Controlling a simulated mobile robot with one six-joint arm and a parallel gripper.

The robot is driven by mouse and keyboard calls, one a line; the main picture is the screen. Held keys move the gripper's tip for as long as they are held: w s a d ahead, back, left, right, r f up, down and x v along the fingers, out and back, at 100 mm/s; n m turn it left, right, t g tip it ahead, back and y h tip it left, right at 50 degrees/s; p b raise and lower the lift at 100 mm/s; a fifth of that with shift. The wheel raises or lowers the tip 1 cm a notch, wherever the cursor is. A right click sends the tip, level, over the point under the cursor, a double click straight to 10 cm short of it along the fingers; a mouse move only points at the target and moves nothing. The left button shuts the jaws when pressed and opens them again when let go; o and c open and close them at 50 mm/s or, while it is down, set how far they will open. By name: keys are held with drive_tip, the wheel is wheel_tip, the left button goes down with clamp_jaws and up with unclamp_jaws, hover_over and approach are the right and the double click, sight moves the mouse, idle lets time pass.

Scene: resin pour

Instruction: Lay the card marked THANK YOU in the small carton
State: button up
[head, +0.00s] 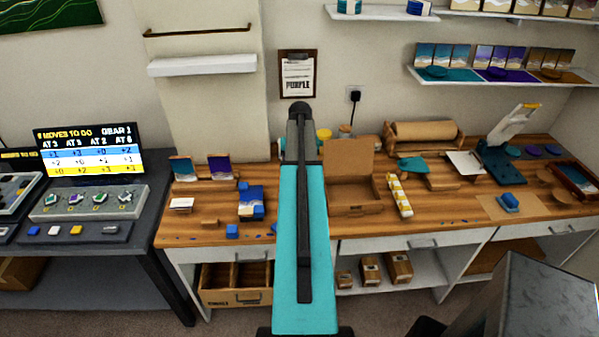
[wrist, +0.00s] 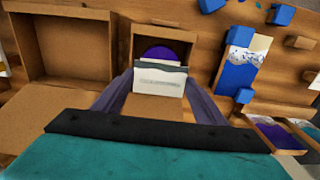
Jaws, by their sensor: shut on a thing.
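In the wrist view, a pale card (wrist: 158,82) with a blurred grey line of lettering stands between the fingers of my gripper (wrist: 160,76). My gripper is shut on this card. The lettering is too small to read. The small open carton (wrist: 137,47) is just beyond, with a purple disc (wrist: 157,54) inside. The card overlaps the carton's opening and partly hides the disc; I cannot tell whether the card touches either. In the head view my own arm hides the gripper, the held card and the small carton.
A larger open carton (head: 360,207) stands beside it, also at left in the wrist view (wrist: 62,42). A blue piece (wrist: 238,70) and blue blocks (wrist: 280,14) lie to the right. A yellow-and-white patterned roll (head: 399,195) lies right of the larger carton.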

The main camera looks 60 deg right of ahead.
drive_tip(key=shift+f+b, duration=1.55)
drive_tip(key=shift+f, duration=1.8)
drive_tip(key=o, duration=0.8)
drive_tip(key=shift+o, duration=0.2)
drive_tip(key=shift+r+p, duration=2.2)
drive_tip(key=shift+r, duration=1.85)
